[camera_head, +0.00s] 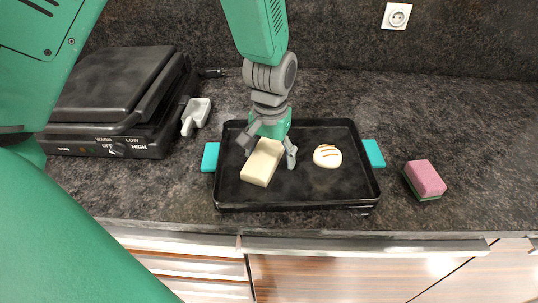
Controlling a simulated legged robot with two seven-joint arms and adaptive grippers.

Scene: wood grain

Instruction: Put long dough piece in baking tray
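The long dough piece (262,164) is a pale cream block. It lies in the left half of the baking tray (310,198), tilted slightly across it. The tray is black and rectangular with teal handles. My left gripper (268,153) comes down over the tray from above, with its fingers spread. One finger is at the upper left of the dough and the other is to its right, with a gap showing on the right side. The far end of the dough is close under the gripper's palm; whether they touch is unclear. My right gripper does not show clearly.
A round bun with orange stripes (327,156) sits in the tray's right half. A pink and green sponge (425,179) lies right of the tray. A wall socket (396,15) is behind.

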